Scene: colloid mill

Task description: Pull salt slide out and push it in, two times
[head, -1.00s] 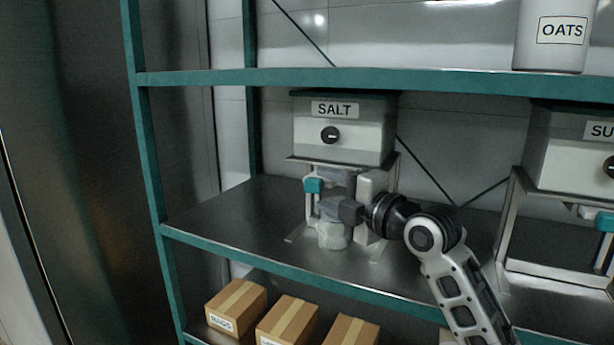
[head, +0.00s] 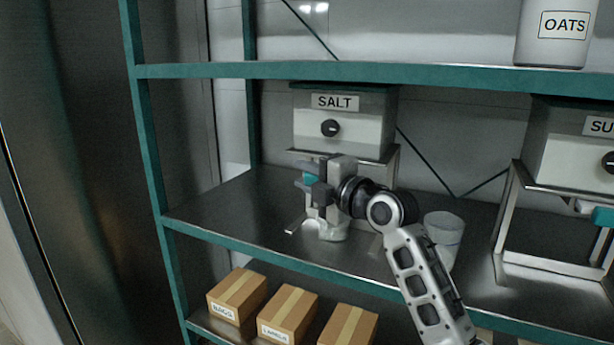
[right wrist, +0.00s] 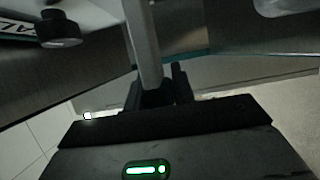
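The salt dispenser (head: 360,128) is a pale box labelled SALT on the middle shelf, with a black knob (head: 330,128). The salt slide's teal handle (head: 309,180) shows below the box, at the left of my right gripper. In the right wrist view the fingers (right wrist: 158,90) stand by a grey upright bar. Whether they press on the handle cannot be told. My left gripper is not in view.
A whitish vessel (head: 332,230) sits under the dispenser. A second dispenser (head: 570,150) is at the right. Cardboard boxes (head: 288,312) lie on the shelf below. The middle shelf's left part is clear.

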